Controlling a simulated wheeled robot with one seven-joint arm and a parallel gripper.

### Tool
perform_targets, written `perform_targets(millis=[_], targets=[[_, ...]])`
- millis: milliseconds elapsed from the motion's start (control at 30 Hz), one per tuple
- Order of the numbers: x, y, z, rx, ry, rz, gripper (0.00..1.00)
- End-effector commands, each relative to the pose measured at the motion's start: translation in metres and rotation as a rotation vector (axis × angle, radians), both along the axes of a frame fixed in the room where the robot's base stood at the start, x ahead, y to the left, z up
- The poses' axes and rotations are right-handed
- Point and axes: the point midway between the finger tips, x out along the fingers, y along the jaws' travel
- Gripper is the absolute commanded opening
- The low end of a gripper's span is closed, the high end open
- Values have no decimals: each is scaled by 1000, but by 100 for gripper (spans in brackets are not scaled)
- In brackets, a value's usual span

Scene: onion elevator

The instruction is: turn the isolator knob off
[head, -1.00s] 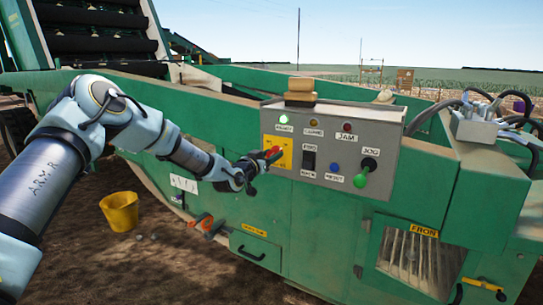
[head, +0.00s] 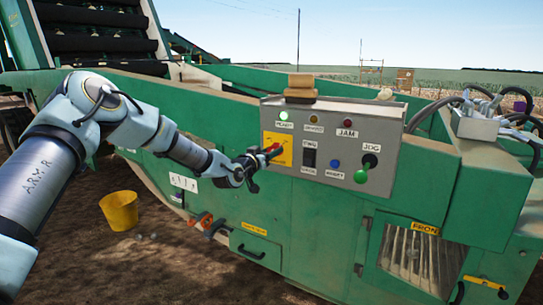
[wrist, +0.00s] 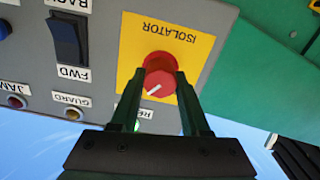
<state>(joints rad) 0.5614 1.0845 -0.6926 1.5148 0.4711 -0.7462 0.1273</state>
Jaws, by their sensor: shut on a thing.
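The red isolator knob (wrist: 158,80) sits on a yellow plate (wrist: 186,48) marked ISOLATOR, which looks upside down in the wrist view. A white mark on the knob's face slants toward the lower left there. My gripper (wrist: 159,76) has one dark finger on each side of the knob and is shut on it. In the head view my gripper (head: 266,155) reaches the knob (head: 272,148) from the left and partly covers the yellow plate (head: 283,155). The green lamp (head: 283,115) above the plate is lit.
The grey control box (head: 386,128) also carries a black rocker switch (head: 309,158), a blue button (head: 333,165) and a green-tipped jog lever (head: 361,176). A tan block (head: 300,87) rests on its top. A yellow bucket (head: 119,211) stands on the ground at left.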

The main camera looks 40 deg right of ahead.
Motion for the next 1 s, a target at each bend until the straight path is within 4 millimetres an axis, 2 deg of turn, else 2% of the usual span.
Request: perform_targets(millis=[1000], targets=[[4,1,-5,-243,918,1,0]])
